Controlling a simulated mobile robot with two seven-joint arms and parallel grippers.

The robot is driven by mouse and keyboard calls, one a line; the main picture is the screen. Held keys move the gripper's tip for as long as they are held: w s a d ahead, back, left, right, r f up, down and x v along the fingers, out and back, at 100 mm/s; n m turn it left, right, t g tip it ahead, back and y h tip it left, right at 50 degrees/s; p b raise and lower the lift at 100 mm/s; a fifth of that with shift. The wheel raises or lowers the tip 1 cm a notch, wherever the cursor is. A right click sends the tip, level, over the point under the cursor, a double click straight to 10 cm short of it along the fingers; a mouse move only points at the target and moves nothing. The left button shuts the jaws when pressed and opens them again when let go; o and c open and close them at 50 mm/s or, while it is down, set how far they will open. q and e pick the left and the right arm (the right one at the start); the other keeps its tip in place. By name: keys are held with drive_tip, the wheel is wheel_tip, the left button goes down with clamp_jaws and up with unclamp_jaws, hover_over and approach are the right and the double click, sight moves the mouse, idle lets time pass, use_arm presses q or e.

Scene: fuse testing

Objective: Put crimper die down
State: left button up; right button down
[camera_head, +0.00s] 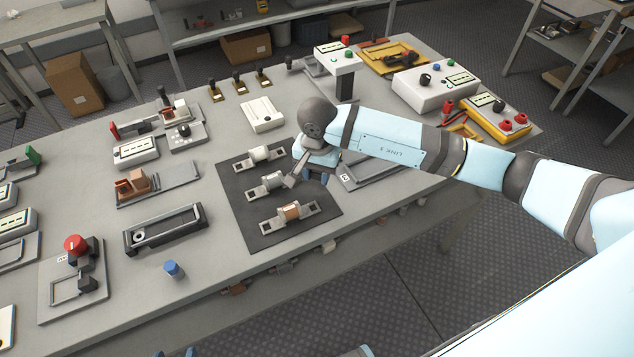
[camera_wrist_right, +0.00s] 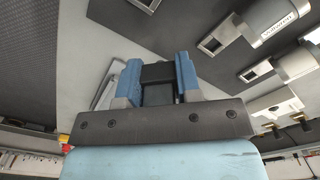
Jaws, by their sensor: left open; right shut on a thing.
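My right gripper (camera_head: 318,176) hangs low over the right edge of the dark mat, mostly covered by its own wrist in the head view. In the right wrist view my right gripper (camera_wrist_right: 157,78) is shut on a black block, the crimper die (camera_wrist_right: 158,73), held between its blue fingers. The die cannot be made out in the head view. Whether it touches the surface below is unclear. The blue fingertips of my left gripper (camera_head: 177,353) just show at the bottom edge of the head view, apart and empty, off the table's front.
The dark mat (camera_head: 240,215) bears three fuse-like parts in holders. A grey frame (camera_head: 368,174) lies right of the mat, partly under my right arm. A black open fixture (camera_head: 165,230), a blue cap (camera_head: 173,269) and a red-button device (camera_head: 75,244) stand left.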

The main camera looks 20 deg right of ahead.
sight(317, 192)
drive_tip(key=shift+f, duration=2.15)
drive_tip(key=shift+f, duration=0.15)
drive_tip(key=c, duration=0.8)
unclamp_jaws()
wheel_tip(317, 192, up, 12)
drive_tip(key=shift+r+b, duration=0.2)
drive_tip(key=shift+b, duration=0.25)
